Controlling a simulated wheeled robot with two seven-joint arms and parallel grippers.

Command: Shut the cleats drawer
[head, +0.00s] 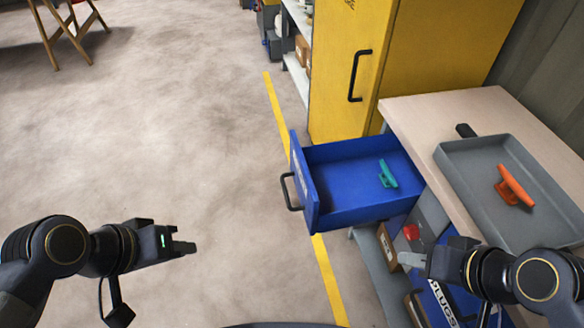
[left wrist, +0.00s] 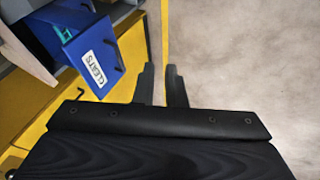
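The blue cleats drawer (head: 345,209) is pulled out to the left from the workbench, with a teal cleat (head: 387,174) inside. Its black handle (head: 290,191) is on the front panel. In the left wrist view the drawer (left wrist: 90,55) shows its white CLEATS label. My left gripper (head: 192,247) is over open floor, left of and apart from the drawer front; its fingers (left wrist: 162,85) are parted and empty in the left wrist view. My right gripper (head: 404,259) is near the lower drawers, below the open drawer; its fingers are too small to judge.
The workbench top (head: 425,110) holds a grey tray (head: 480,201) with an orange cleat (head: 514,187). A yellow cabinet (head: 345,30) stands behind the drawer. Another blue drawer labelled LUGS (head: 436,292) is below.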

